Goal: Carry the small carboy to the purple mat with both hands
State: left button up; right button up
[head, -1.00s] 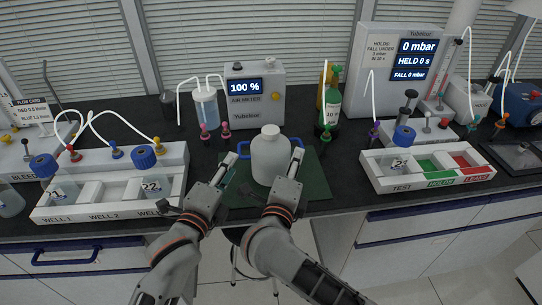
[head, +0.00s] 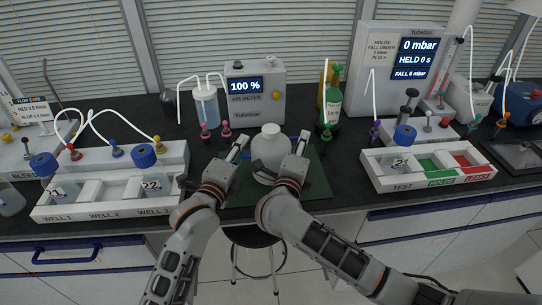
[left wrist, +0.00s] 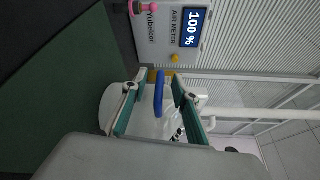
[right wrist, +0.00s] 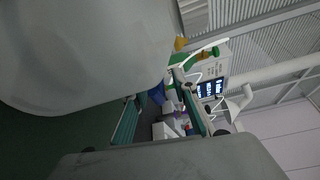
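The small carboy (head: 270,152) is a white bottle, upright on a dark green mat (head: 316,183). My left gripper (head: 240,147) is at its left side. In the left wrist view its fingers are apart, with the carboy's blue handle (left wrist: 158,95) between them and not clamped. My right gripper (head: 300,148) is close to the carboy's right side. Its fingers are apart in the right wrist view (right wrist: 160,112); whether the right handle lies between them I cannot tell. No purple mat shows in any view.
An air meter (head: 255,95) and a clear bottle (head: 205,105) stand behind the carboy. A green bottle (head: 332,104) stands behind right. The wells tray (head: 110,200) is left, the test tray (head: 428,168) right. A stool (head: 252,238) is below the bench edge.

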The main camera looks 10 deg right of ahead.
pick_arm(q)
grip_shut()
pick_arm(e)
grip_shut()
pick_arm(q)
jog(key=shift+r, duration=0.2)
pick_arm(e)
jog(key=shift+r, duration=0.15)
